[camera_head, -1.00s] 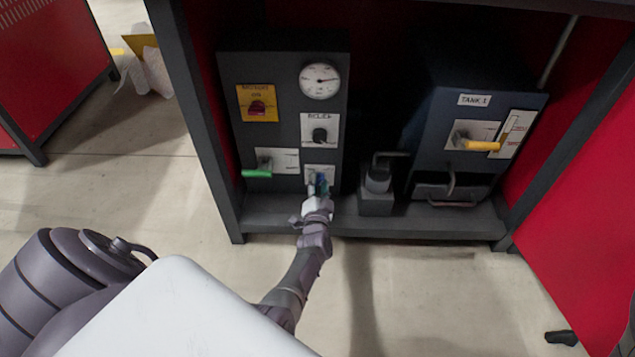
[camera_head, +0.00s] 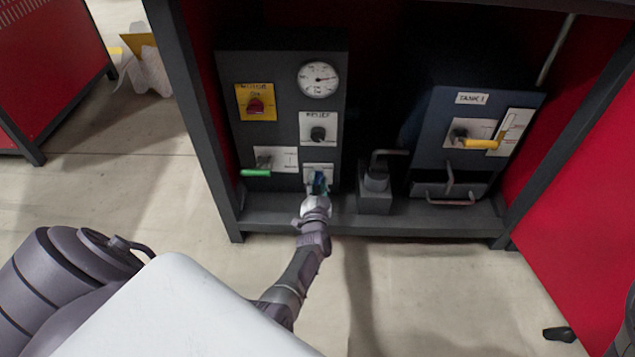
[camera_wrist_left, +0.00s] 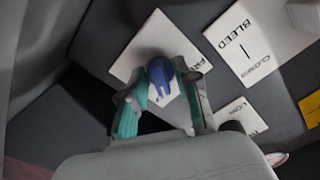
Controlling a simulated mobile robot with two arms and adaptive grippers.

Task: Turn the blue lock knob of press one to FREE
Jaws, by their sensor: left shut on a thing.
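The blue lock knob (camera_wrist_left: 160,73) sits on a white plate (camera_wrist_left: 190,52) in the left wrist view. The plate carries lettering, partly hidden, with "FR" readable at its right corner. In the head view the plate (camera_head: 318,168) is at the bottom right of the dark panel. My left gripper (camera_head: 318,184) reaches up to it from below and hides most of the knob. In the left wrist view its teal-padded fingers (camera_wrist_left: 158,98) stand on either side of the knob, shut on it.
The panel also carries a gauge (camera_head: 319,79), a red knob on a yellow plate (camera_head: 256,104), a black relief knob (camera_head: 318,133) and a green lever (camera_head: 255,172). A hand pump (camera_head: 375,190) stands right of my gripper. A tank panel (camera_head: 437,130) with a yellow lever (camera_head: 481,143) is farther right.

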